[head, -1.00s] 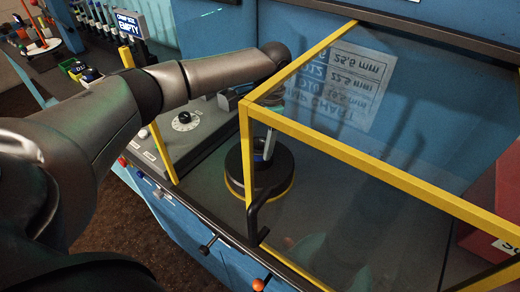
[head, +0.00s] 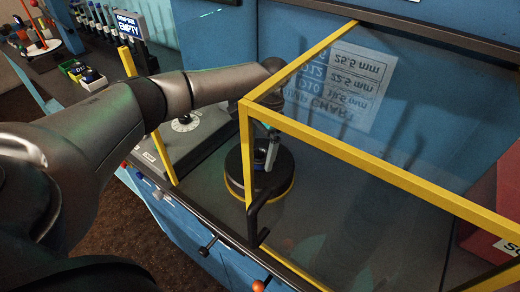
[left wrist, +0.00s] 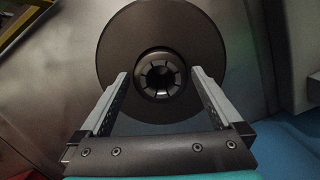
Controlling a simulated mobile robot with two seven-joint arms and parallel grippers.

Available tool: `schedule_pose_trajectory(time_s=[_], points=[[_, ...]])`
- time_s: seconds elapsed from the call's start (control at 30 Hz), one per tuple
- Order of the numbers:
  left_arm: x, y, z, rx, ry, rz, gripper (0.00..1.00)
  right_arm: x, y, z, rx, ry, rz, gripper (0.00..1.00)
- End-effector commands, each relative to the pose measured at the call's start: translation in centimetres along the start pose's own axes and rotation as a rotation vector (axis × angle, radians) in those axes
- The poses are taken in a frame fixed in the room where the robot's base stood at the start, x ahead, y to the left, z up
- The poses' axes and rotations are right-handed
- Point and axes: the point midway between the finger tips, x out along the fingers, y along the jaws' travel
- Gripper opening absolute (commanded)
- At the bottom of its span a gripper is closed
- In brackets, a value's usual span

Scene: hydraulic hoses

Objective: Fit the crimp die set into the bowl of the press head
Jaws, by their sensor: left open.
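The press head (head: 237,180) is a round black drum with a yellow ring at its foot, behind the clear guard. It shows from above as a dark disc in the left wrist view (left wrist: 120,50). The crimp die set (left wrist: 161,76) is a dark segmented ring around a central hole, in the middle of the disc. It appears to sit in the bowl; its exact depth cannot be told. My left gripper (left wrist: 158,82) is open above the disc, one finger on each side of the die set, apparently apart from it. In the head view the left gripper (head: 268,150) is partly behind the guard. My right gripper is not in view.
A yellow-framed clear guard (head: 380,175) stands in front and to the right. A control box with a dial (head: 186,123) is left of the press head. A sign reading EMPTY (head: 128,25) and small coloured bins (head: 82,72) are at the back left. A red box (head: 495,210) is at right.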

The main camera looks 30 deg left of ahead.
Motion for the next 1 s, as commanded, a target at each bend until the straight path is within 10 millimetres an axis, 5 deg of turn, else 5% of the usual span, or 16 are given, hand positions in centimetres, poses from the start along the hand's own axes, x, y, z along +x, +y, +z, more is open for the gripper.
schedule_pose_trajectory(time_s=[0.17,0.7,1.0], points=[[-1.1,-0.1,0.0,-0.001,0.003,-0.001,1.00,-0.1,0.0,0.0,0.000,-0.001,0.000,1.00],[-11.2,0.0,0.0,-0.001,0.003,0.000,1.00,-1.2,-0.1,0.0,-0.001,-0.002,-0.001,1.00],[-12.3,0.0,0.0,-0.001,0.001,0.000,1.00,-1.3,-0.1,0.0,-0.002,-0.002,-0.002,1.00]])
